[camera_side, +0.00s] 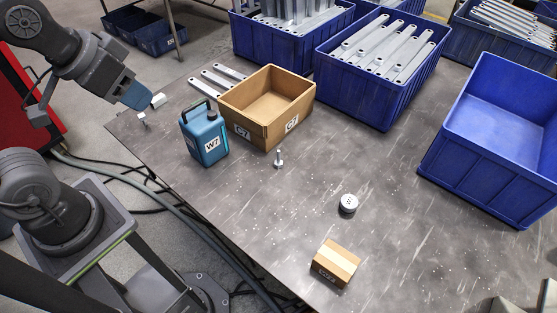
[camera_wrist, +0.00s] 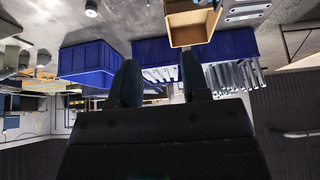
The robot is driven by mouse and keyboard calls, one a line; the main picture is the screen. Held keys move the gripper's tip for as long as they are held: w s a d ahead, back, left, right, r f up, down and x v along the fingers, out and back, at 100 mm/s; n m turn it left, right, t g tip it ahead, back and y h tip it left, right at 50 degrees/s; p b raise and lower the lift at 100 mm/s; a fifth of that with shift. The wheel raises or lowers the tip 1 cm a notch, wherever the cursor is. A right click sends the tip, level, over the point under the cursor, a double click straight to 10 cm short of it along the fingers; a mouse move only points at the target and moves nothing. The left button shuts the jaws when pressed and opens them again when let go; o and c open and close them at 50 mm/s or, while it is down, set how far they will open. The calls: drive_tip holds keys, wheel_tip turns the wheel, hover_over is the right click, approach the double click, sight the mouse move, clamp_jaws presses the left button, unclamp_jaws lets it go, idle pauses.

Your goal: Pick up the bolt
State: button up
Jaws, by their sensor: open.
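The bolt (camera_side: 279,158) is a small silver metal piece standing upright on the dark table, just in front of the open cardboard box in the side view. My gripper (camera_side: 140,98) is at the upper left of the side view, near the table's left corner and well away from the bolt. The blue jug lies between them in that picture. In the wrist view the two dark fingers of my gripper (camera_wrist: 158,82) stand apart with nothing between them.
The cardboard box (camera_side: 243,127) and blue jug (camera_side: 205,139) stand behind the bolt. A round metal cap (camera_side: 348,204) and small closed carton (camera_side: 336,264) sit towards the front. Blue bins (camera_side: 352,88) line the back.

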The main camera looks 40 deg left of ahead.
drive_tip(key=n+g, duration=0.5)
drive_tip(key=n, duration=1)
hover_over(279, 151)
wheel_tip(279, 151, down, 22)
drive_tip(key=shift+n+g, duration=0.3)
wheel_tip(279, 151, down, 10)
drive_tip(key=shift+w+f, duration=0.1)
drive_tip(key=shift+a+f, duration=0.1)
drive_tip(key=shift+f, duration=2.8)
drive_tip(key=shift+c, duration=0.3)
clamp_jaws()
